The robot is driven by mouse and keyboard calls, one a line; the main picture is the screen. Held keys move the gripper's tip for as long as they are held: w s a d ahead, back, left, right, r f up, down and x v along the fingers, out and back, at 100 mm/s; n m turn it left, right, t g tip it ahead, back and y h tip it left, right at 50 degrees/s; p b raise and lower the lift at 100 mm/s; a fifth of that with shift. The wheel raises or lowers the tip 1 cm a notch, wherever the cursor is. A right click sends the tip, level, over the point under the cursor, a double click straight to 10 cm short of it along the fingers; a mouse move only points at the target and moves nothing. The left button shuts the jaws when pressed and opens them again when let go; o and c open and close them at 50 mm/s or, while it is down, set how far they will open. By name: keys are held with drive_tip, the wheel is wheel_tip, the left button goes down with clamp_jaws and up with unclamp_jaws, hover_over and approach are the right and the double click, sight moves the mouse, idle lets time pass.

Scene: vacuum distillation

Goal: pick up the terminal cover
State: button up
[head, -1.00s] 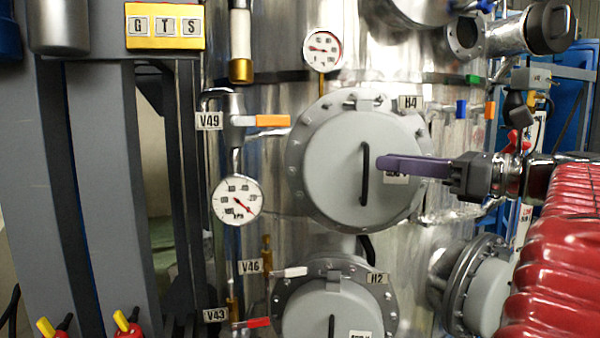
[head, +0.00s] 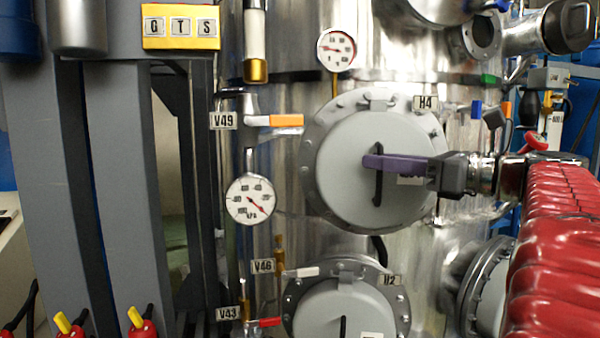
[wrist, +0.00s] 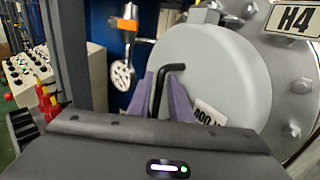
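The terminal cover (head: 350,195) is a pale grey round lid with a black bar handle (head: 377,190), on the metal vessel beside the H4 label. It also fills much of the wrist view (wrist: 215,65). My gripper (head: 385,163) has purple fingers and reaches in from the right at the handle's middle. In the wrist view, the fingers (wrist: 166,90) stand on either side of the handle (wrist: 157,80), apart, without visibly clamping it. The cover sits in its bolted flange. A white label on it is partly hidden by my gripper.
A pressure gauge (head: 250,200) and the orange V49 valve handle (head: 286,121) are left of the cover. A second round cover (head: 335,312) lies below, by the H2 label (head: 391,281). Grey posts (head: 125,200) stand at left.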

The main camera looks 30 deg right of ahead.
drive_tip(key=shift+w+a, duration=0.15)
drive_tip(key=shift+w, duration=0.25)
drive_tip(key=shift+c, duration=0.6)
clamp_jaws()
